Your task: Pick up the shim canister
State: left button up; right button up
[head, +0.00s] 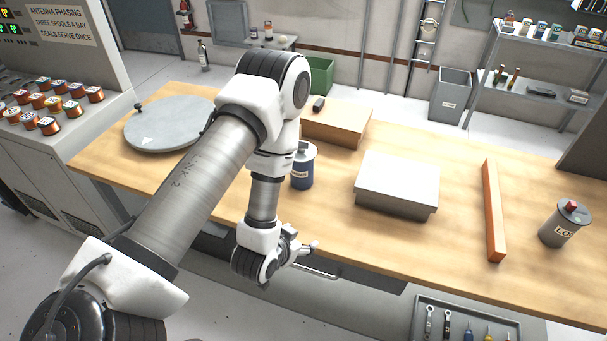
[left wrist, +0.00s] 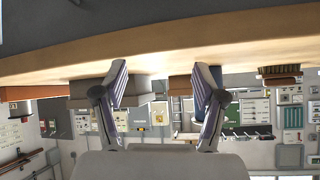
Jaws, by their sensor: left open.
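A blue canister (head: 302,172) with a grey top and a pale label stands upright on the wooden bench, partly hidden by my left arm. Its label is too small to read surely. A grey canister (head: 565,224) with a red knob and a label starting "LO" stands at the right end. My left gripper (head: 300,248) is in front of the bench's near edge, below and nearer than the blue canister, touching neither canister. In the upside-down left wrist view its two fingers (left wrist: 160,80) are spread and empty. A blue patch (left wrist: 215,74) shows behind the right finger. My right gripper is not seen.
On the bench (head: 335,220) are a grey lidded box (head: 398,180), an orange bar (head: 493,210), a brown box (head: 338,125) and a round grey plate (head: 165,124). A tool tray (head: 465,318) lies below the near edge. Bench space between box and bar is clear.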

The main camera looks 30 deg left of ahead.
aim_at(301, 147)
pick_arm(q)
jog(key=w+a+r+t+b, duration=0.1)
jog(key=w+b, duration=0.1)
jog(key=w+a+r+n+t+y+b, duration=0.1)
jog(key=w+a+r+t, duration=0.1)
jog(key=w, duration=0.1)
jog(key=w+a+r+t+y+b, duration=0.1)
jog(key=w+a+t+b, duration=0.1)
jog(key=w, duration=0.1)
jog(key=shift+a+r+n+b, duration=0.15)
jog(key=shift+r+n+b, duration=0.15)
jog(key=w+a+r+t+b, duration=0.1)
jog(key=r, duration=0.1)
jog(key=w+a+r+n+y+b, duration=0.1)
jog(key=w+a+r+b, duration=0.1)
jog(key=w+a+r+n+t+y+b, duration=0.1)
jog(key=r, duration=0.1)
jog(key=shift+w+a+r+t, duration=0.3)
jog(key=shift+w+r, duration=0.05)
jog(key=x, duration=0.5)
jog(key=shift+w+d+f+p, duration=0.1)
jog(key=shift+w+f+p, duration=0.05)
jog(key=shift+p, duration=0.15)
jog(key=shift+w+f, duration=0.1)
jog(key=shift+w, duration=0.25)
grip_shut()
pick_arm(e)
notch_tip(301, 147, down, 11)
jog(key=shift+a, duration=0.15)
